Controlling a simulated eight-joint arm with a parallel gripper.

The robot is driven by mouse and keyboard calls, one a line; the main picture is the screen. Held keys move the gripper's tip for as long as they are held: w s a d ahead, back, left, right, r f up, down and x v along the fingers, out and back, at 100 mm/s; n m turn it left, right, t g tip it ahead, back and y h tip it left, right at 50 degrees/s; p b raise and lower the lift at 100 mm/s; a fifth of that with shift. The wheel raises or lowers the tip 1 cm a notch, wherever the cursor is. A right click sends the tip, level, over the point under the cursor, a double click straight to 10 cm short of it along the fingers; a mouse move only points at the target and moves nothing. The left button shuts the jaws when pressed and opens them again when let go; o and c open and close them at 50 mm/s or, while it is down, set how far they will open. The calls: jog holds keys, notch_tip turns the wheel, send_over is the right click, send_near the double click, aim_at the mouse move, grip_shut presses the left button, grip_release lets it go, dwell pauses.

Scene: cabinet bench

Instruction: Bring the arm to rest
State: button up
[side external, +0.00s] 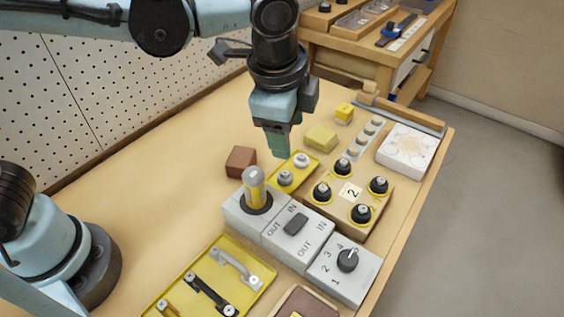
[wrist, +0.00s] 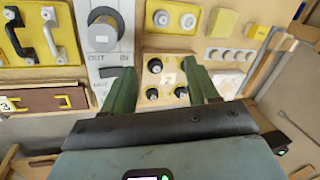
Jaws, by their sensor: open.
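My gripper (side external: 278,140) hangs over the bench, above and behind the yellow plate with two grey knobs (side external: 292,173). In the wrist view the two green fingers of my gripper (wrist: 163,85) are spread apart with nothing between them. Beyond them shows the wooden block with several black knobs and a "2" label (wrist: 167,78). The gripper appears clear of everything on the bench.
Grey switch boxes (side external: 294,228), a dial box (side external: 345,262) and a yellow handle plate (side external: 215,285) fill the front. A brown block (side external: 241,161), yellow blocks (side external: 321,137) and a white box (side external: 407,148) lie nearby. The bench's left part (side external: 150,180) is free.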

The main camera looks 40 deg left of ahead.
jog(key=s+a+f+n+t, duration=0.1)
jog(key=s+a+n+t, duration=0.1)
jog(key=a+n, duration=0.5)
jog(key=s+a+f+n+t, duration=0.1)
jog(key=s+a+n+t, duration=0.1)
jog(key=a+n, duration=0.5)
jog(key=s+a, duration=0.1)
jog(key=a, duration=0.5)
jog(key=shift+f+h, duration=0.25)
jog(key=shift+h, duration=0.15)
